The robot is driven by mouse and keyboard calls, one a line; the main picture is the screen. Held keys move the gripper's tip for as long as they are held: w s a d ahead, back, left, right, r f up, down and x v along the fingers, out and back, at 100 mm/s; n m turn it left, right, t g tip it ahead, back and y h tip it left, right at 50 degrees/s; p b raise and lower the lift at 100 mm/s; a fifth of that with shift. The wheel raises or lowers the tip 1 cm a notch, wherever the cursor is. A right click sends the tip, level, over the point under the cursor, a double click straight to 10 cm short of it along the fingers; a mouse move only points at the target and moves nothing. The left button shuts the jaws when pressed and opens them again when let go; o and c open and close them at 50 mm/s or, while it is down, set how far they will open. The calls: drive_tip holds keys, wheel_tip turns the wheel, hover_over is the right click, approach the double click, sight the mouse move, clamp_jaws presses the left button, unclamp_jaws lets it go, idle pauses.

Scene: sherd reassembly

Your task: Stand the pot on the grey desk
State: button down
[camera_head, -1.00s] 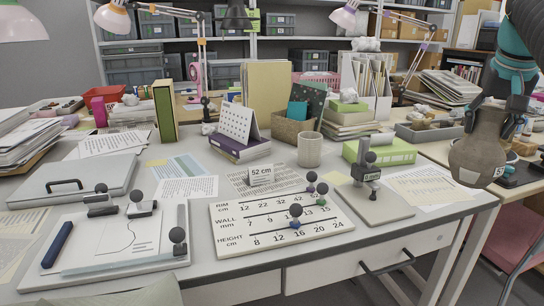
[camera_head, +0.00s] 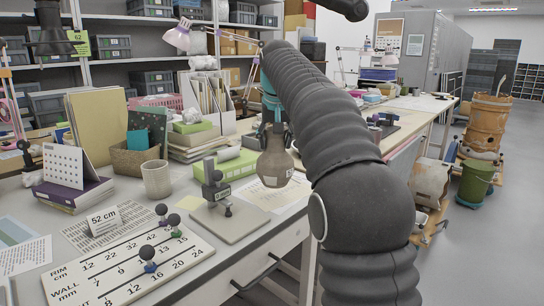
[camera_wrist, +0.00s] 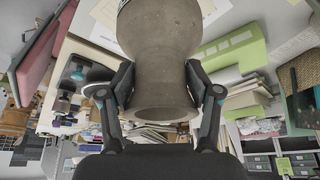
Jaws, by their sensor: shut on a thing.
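The pot (camera_head: 275,167) is a grey-brown vessel with a narrow neck, a wide body and a small white label. My gripper (camera_head: 272,125) is shut on its neck from above, and the pot hangs upright. In the wrist view the two fingers of my gripper (camera_wrist: 158,72) press on both sides of the neck of the pot (camera_wrist: 160,35); its base is cut off. The grey desk (camera_head: 182,189) spans the lower left. In the head view the pot appears in front of the desk's right end; its height above the top cannot be told.
A gauge stand (camera_head: 228,220), a green box (camera_head: 232,168), a beige mug (camera_head: 156,178) and a measuring board (camera_head: 140,265) occupy the desk. A paper sheet (camera_head: 290,192) lies near the pot.

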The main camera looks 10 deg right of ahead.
sight(273, 156)
drive_tip(key=shift+w+a+f, duration=0.25)
drive_tip(key=shift+w, duration=0.25)
drive_tip(key=shift+f+b, duration=0.65)
drive_tip(key=shift+f, duration=1.45)
drive_tip(key=shift+c, duration=1.1)
unclamp_jaws()
drive_tip(key=shift+f, duration=0.1)
drive_tip(key=p+v, duration=0.2)
drive_tip(key=v, duration=1)
